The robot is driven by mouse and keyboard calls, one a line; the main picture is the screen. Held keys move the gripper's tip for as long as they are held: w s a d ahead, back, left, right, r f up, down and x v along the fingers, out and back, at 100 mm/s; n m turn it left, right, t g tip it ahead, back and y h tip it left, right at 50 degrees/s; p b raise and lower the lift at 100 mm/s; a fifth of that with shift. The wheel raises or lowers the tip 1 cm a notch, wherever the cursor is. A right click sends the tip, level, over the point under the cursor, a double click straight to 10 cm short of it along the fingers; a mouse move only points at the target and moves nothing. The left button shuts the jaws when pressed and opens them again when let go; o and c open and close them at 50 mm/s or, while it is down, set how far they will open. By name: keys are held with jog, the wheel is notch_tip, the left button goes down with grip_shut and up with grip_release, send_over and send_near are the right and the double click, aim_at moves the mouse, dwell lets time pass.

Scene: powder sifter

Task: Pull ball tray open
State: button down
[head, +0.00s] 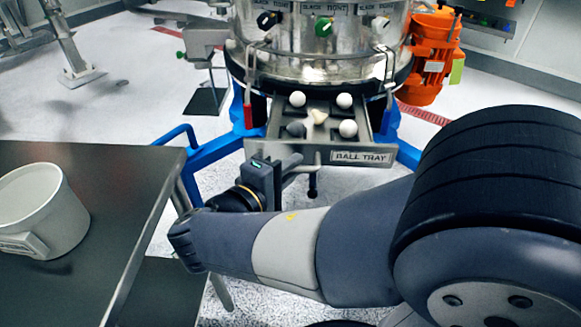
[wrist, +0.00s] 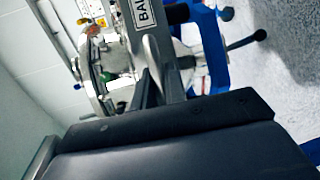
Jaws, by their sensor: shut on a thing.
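The ball tray (head: 268,152) juts out toward me from under the steel sifter (head: 318,45). Its inside shows, with several pale balls and a small cream lump. Its front carries a "BALL TRAY" label (head: 360,157); part of that label also shows in the wrist view (wrist: 145,13). My gripper (head: 291,163) is at the left part of the tray front, shut on the tray's handle.
A steel table (head: 120,165) with a white tub (head: 55,220) stands at the left. Blue frame legs (head: 200,150) flank the tray. An orange motor (head: 430,60) is at the sifter's right. Open floor shows between the table and the sifter.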

jog(key=c, duration=1.5)
grip_release()
jog(key=shift+o, duration=0.2)
jog(key=p+v, duration=0.2)
jog(key=v, duration=0.8)
jog(key=shift+s+a, duration=0.3)
jog(key=shift+w+d, duration=0.1)
jog(key=shift+w, duration=0.05)
jog(key=b+x, duration=0.2)
jog(key=x, duration=0.8)
jog(key=shift+w+d, duration=0.2)
jog(key=shift+w, duration=0.05)
